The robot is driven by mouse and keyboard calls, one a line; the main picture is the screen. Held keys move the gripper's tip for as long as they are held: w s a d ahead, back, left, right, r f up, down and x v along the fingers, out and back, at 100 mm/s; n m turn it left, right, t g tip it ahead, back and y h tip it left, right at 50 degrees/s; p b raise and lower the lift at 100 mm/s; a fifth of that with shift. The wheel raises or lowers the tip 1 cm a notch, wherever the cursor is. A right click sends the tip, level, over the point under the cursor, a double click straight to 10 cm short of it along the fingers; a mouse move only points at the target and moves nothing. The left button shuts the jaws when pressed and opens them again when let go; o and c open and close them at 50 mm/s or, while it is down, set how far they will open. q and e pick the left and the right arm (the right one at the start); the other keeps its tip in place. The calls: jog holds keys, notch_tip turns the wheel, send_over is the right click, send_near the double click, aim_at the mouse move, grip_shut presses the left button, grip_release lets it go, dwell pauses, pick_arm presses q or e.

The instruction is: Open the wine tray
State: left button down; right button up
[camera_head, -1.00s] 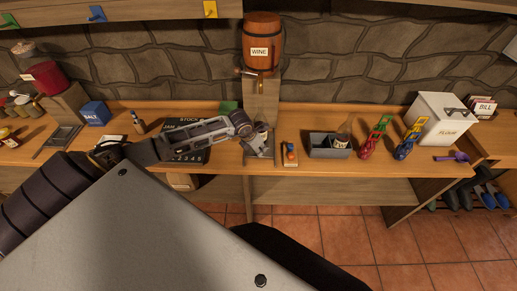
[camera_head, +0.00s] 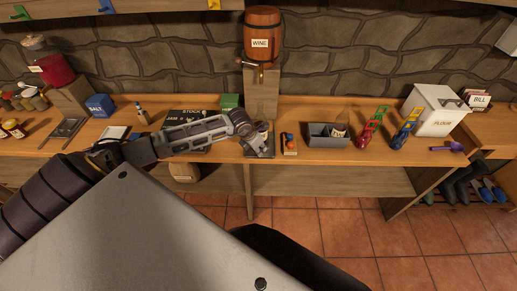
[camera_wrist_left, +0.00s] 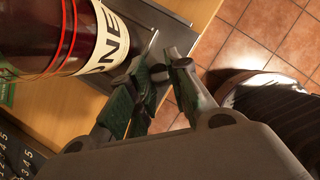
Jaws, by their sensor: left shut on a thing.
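The dark grey wine tray (camera_head: 264,153) lies on the wooden counter, below the tap of the wooden wine barrel (camera_head: 261,36). My left gripper (camera_head: 254,141) reaches in from the left and is at the tray. In the left wrist view the green-padded fingers of my left gripper (camera_wrist_left: 141,92) are closed together at the near edge of the grey tray (camera_wrist_left: 168,20). The exact grip spot is partly hidden by the fingers. My right gripper is not in view.
Right of the tray are a small wooden block with coloured balls (camera_head: 289,145), a grey bin (camera_head: 327,137), red and blue clips, and a white flour box (camera_head: 435,110). A dark stock board (camera_head: 195,118) and salt box (camera_head: 99,105) stand left. Tiled floor lies in front.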

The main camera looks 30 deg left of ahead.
pick_arm(q)
jog(key=shift+w+r, duration=0.1)
jog(key=shift+r, duration=0.05)
jog(key=c, duration=1.6)
grip_release()
jog(key=shift+o, duration=0.2)
jog(key=v, duration=1.2)
jog(key=shift+s, duration=0.2)
